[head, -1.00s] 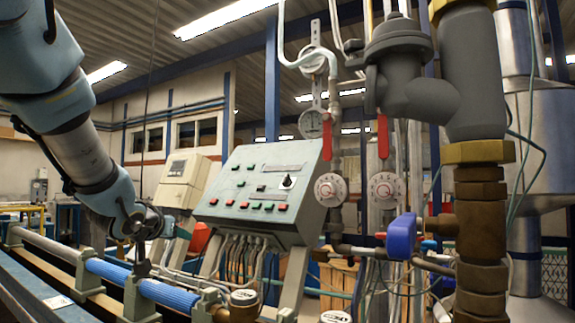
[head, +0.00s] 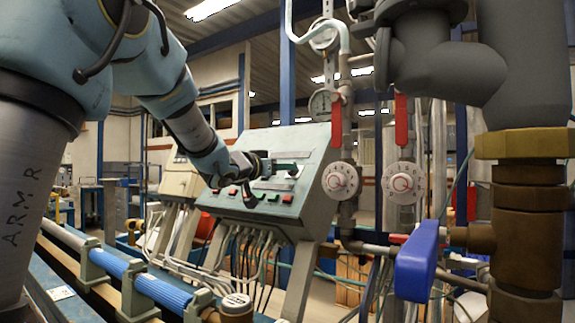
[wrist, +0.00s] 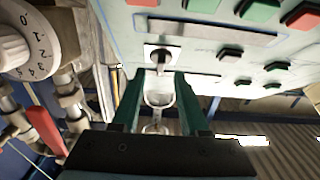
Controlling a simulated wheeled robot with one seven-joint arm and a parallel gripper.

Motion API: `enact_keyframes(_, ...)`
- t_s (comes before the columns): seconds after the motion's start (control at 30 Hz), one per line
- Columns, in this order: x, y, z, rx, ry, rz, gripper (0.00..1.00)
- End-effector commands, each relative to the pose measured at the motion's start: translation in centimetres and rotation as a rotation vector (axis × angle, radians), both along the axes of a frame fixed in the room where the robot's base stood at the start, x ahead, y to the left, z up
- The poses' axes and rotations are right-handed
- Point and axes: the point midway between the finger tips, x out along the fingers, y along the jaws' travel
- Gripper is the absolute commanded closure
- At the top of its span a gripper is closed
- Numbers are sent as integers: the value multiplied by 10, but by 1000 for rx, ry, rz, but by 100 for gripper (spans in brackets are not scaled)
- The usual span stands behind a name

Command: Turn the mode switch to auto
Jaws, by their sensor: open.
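The mode switch (wrist: 161,56) is a small dark knob on a pale square plate on the sloping front of the light green control panel (head: 308,138). In the wrist view it sits just beyond the green fingertips, roughly centred between them. My gripper (wrist: 159,80) is open, with one finger to each side of the switch's line, and I see nothing held. Whether the fingers touch the knob I cannot tell. In the head view my gripper (head: 293,170) is at the upper right part of the panel, and it mostly hides the switch.
Red and green buttons (head: 286,199) line the panel near the gripper. White numbered dials (head: 340,181) and red lever handles (head: 336,126) are on pipes to the right. A blue valve handle (head: 417,260) and thick pipes stand at the front right. Cables hang below the panel.

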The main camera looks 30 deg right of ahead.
Motion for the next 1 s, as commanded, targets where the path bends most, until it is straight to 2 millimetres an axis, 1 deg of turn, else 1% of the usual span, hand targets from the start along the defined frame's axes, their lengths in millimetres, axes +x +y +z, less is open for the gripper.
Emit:
enact_keyframes(0.03,4,-7,1,2,0,0,56)
enact_keyframes(0.1,8,-13,0,2,0,0,56)
enact_keyframes(0.2,11,-19,1,1,0,1,56)
enact_keyframes(0.53,13,-22,0,1,0,1,56)
enact_keyframes(0.57,13,-22,0,1,0,1,58)
enact_keyframes(0.93,13,-21,0,1,0,1,100)
enact_keyframes(1.0,12,-21,0,1,0,1,100)
